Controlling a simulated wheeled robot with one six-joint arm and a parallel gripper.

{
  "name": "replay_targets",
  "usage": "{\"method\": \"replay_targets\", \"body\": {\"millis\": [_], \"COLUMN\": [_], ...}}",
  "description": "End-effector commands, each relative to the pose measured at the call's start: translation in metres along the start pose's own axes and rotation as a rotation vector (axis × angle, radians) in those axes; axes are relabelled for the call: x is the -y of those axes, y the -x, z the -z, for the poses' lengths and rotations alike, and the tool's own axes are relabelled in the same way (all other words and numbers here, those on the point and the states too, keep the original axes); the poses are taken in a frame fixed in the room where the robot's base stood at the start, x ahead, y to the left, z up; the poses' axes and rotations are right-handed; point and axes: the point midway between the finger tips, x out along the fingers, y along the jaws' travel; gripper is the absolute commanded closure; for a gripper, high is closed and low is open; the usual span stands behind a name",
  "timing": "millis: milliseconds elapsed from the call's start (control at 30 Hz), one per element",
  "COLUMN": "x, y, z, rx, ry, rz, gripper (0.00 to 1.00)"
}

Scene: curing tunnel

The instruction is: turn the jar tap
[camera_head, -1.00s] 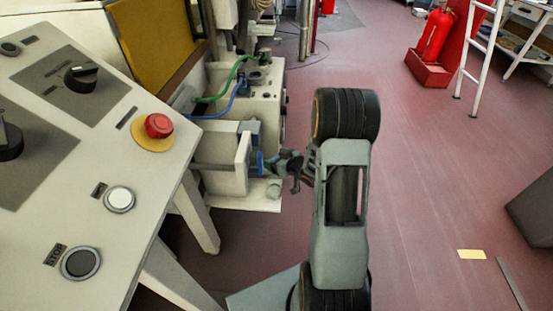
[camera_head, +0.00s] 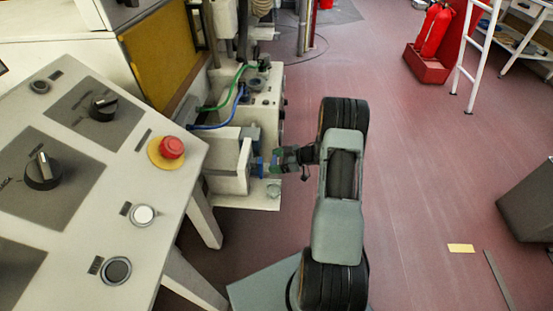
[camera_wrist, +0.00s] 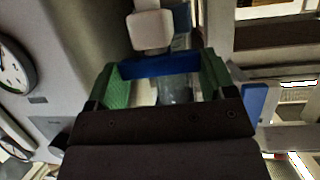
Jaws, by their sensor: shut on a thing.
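A blue tap handle (camera_wrist: 160,66) spans the gap between the green fingertips of my gripper (camera_wrist: 164,76) in the wrist view. My gripper is shut on this handle, with a fingertip at each end. A clear, glassy part, perhaps the jar (camera_wrist: 174,92), shows below the handle and is partly hidden by the gripper body. In the head view my gripper (camera_head: 276,160) reaches left to the blue tap at the pale machine's front. The tap's details there are small and partly hidden.
A control panel (camera_head: 92,205) with knobs and a red emergency button (camera_head: 171,148) stands at the left. The pale machine block (camera_head: 232,165) is beside the tap. A fire extinguisher (camera_head: 434,32) and white ladder (camera_head: 469,50) stand at the back right. Red floor between is mostly clear.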

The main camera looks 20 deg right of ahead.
Motion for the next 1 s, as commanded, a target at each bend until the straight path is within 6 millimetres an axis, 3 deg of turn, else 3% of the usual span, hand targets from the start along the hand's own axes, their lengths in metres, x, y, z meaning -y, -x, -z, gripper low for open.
{"method": "replay_targets", "body": {"millis": [733, 767, 1000], "x": [-0.0004, -0.0004, -0.0008], "y": [-0.0008, -0.0008, -0.0002], "z": [0.0013, 0.0013, 0.0007], "rx": [-0.004, -0.004, -0.003], "ry": [0.035, 0.035, 0.034], "rz": [0.083, 0.083, 0.081], "gripper": [0.47, 0.22, 0.0]}}
